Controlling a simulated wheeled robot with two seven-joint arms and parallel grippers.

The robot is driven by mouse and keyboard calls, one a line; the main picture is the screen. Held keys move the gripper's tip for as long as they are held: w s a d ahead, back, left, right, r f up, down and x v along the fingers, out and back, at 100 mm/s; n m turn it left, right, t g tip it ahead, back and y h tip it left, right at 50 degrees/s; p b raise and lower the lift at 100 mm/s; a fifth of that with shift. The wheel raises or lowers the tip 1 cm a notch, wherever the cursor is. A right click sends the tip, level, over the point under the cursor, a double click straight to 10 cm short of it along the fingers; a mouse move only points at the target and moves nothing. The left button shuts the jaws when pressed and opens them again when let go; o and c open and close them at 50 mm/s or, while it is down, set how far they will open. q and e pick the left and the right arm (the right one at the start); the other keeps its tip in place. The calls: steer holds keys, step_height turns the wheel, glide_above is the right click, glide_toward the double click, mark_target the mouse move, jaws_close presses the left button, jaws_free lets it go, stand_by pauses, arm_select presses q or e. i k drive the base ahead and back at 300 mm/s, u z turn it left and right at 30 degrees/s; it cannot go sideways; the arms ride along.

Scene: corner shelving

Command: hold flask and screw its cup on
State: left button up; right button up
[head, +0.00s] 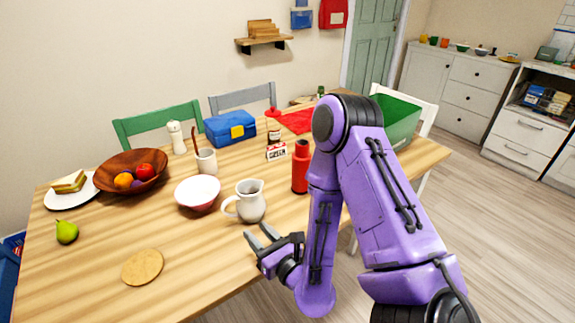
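A red flask (301,168) stands upright on the wooden table, right of the white pitcher and just left of my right arm. Its top is narrower than its body. I cannot make out a separate flask cup; part of the table is hidden behind my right arm. My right gripper (258,236) is near the table's front edge, in front of the pitcher and lower left of the flask. Its fingers are apart, with nothing between them. My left gripper is not in view.
A white pitcher (249,201), a bowl (197,193) and a mug (206,162) stand left of the flask. A small sign (276,151) and a sauce bottle (273,128) stand behind. A green bin (402,120) is at the right. The front left table around a round coaster (143,267) is clear.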

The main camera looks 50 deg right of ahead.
mark_target(301, 158)
steer(key=z, duration=1.55)
